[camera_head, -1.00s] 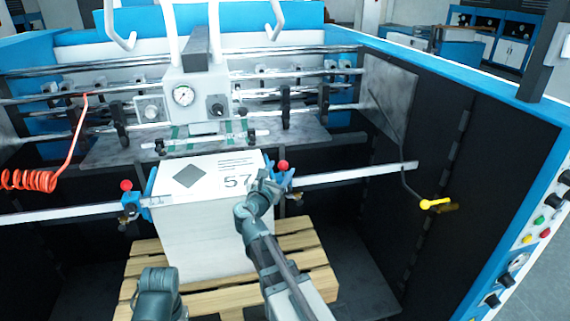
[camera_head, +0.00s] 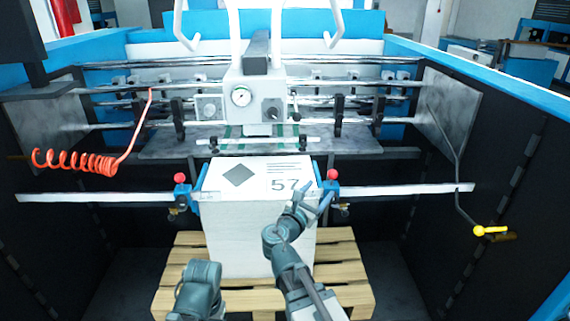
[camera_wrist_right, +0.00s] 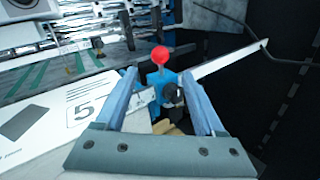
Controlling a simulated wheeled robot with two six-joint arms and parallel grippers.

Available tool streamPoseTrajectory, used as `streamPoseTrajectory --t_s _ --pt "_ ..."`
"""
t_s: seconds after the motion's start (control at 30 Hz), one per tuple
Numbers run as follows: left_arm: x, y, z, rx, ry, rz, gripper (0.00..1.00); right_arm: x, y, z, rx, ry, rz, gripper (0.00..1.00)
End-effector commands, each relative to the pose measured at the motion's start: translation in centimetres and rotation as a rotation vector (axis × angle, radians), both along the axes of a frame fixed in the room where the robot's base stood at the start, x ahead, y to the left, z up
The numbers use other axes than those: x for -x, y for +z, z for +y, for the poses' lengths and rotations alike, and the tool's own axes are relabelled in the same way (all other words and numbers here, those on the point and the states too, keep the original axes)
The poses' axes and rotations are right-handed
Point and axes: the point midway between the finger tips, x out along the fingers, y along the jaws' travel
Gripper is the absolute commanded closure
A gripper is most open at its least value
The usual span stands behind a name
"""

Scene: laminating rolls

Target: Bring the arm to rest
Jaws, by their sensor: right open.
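My right gripper (camera_head: 318,197) is open and empty, in front of the right front corner of the white stack (camera_head: 240,240). In the right wrist view, its two blue-grey fingers (camera_wrist_right: 160,82) stand apart, with a red-knobbed blue clamp (camera_wrist_right: 160,75) showing between and beyond them. I cannot tell whether the fingers touch the stack or the clamp. My left arm shows only as a grey link at the bottom of the head view; its gripper is out of view.
The stack, with a printed top, sits on a wooden pallet (camera_head: 345,270). Metal side bars (camera_head: 400,192) run to both sides. A gauge unit (camera_head: 242,98) hangs above. A coiled red hose (camera_head: 75,162) is at left, a yellow-handled lever (camera_head: 490,231) at right. Dark side walls enclose the space.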

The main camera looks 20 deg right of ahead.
Motion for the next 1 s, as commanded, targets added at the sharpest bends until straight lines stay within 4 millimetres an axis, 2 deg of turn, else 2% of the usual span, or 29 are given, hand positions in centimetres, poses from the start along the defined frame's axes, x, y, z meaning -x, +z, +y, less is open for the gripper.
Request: streamPoseTrajectory --t_s 0.17,0.27,0.37,0.5,0.63,0.8,0.9,1.0 --pt "0.0 0.0 0.0 0.0 0.0 0.0 0.31 0.5 -1.2 0.3 -0.106 -0.02 -0.037 0.29" --pt "0.0 0.0 0.0 0.0 0.0 0.0 0.31 1.9 -4.1 1.1 -0.345 -0.084 -0.114 0.29" --pt "0.0 0.0 0.0 0.0 0.0 0.0 0.31 4.1 -8.4 3.1 -0.675 -0.211 -0.209 0.29" --pt "0.0 0.0 0.0 0.0 0.0 0.0 0.31 8.1 -14.6 7.8 -1.105 -0.478 -0.305 0.29" --pt "0.0 0.0 0.0 0.0 0.0 0.0 0.31 12.4 -18.8 13.4 -1.393 -0.778 -0.342 0.29" --pt "0.0 0.0 0.0 0.0 0.0 0.0 0.31 17.4 -21.3 19.4 -1.573 -1.128 -0.335 0.29" --pt "0.0 0.0 0.0 0.0 0.0 0.0 0.31 19.2 -21.7 21.6 -1.611 -1.261 -0.323 0.29" --pt "0.0 0.0 0.0 0.0 0.0 0.0 0.31 20.2 -21.8 22.7 -1.624 -1.333 -0.318 0.29"
